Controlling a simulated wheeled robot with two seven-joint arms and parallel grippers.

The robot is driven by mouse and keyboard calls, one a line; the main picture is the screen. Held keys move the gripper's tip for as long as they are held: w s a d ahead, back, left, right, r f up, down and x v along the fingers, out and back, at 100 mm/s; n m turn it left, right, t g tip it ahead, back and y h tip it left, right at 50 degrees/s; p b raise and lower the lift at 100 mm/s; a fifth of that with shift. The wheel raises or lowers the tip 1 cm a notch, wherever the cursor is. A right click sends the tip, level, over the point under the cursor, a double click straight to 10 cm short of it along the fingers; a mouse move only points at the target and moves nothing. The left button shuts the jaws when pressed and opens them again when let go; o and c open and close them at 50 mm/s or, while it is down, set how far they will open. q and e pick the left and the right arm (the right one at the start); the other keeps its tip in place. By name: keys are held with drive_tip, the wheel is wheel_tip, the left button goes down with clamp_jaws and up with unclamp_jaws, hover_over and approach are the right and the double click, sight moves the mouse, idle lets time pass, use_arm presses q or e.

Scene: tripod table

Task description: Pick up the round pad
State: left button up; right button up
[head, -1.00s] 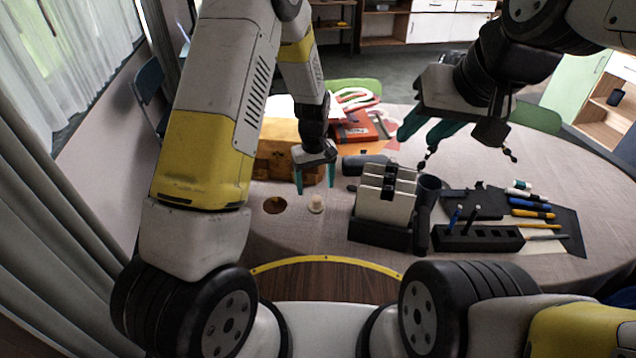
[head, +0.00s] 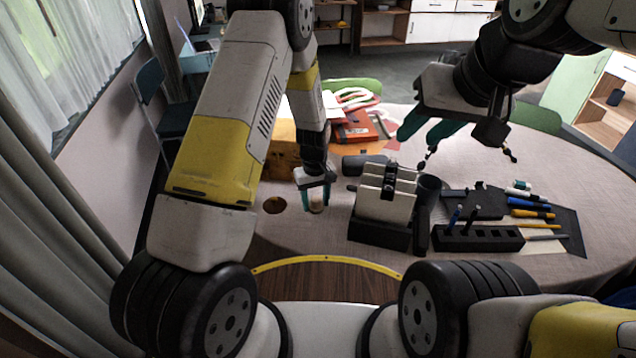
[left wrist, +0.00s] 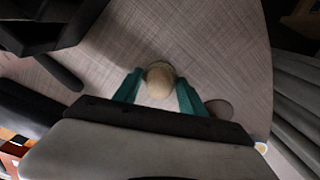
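A small pale piece with a round beige top (head: 317,208) stands on the table; it also shows in the left wrist view (left wrist: 160,82). A flat brown disc (head: 274,205) lies to its left, and shows in the left wrist view (left wrist: 220,108). I cannot tell for certain which of the two is the round pad. My left gripper (head: 316,203) points down with its teal fingers on either side of the pale piece, apart with narrow gaps. My right gripper (head: 428,138) hangs empty above the table, its teal fingers apart.
A black holder with pale blocks (head: 385,195) stands just right of my left gripper. A dark cup (head: 429,188), a black pen rack (head: 478,238) and several pens are further right. An orange-brown box (head: 283,155) and red book (head: 354,127) lie behind.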

sight(316, 198)
use_arm(q)
drive_tip(key=c, duration=0.8)
drive_tip(key=shift+r, duration=0.15)
drive_tip(key=shift+r, duration=0.55)
wheel_tip(316, 198, up, 2)
drive_tip(key=shift+r, duration=0.2)
drive_tip(key=s, duration=1)
drive_tip(key=s+d+r, duration=0.1)
drive_tip(key=s, duration=0.5)
drive_tip(key=shift+r, duration=0.1)
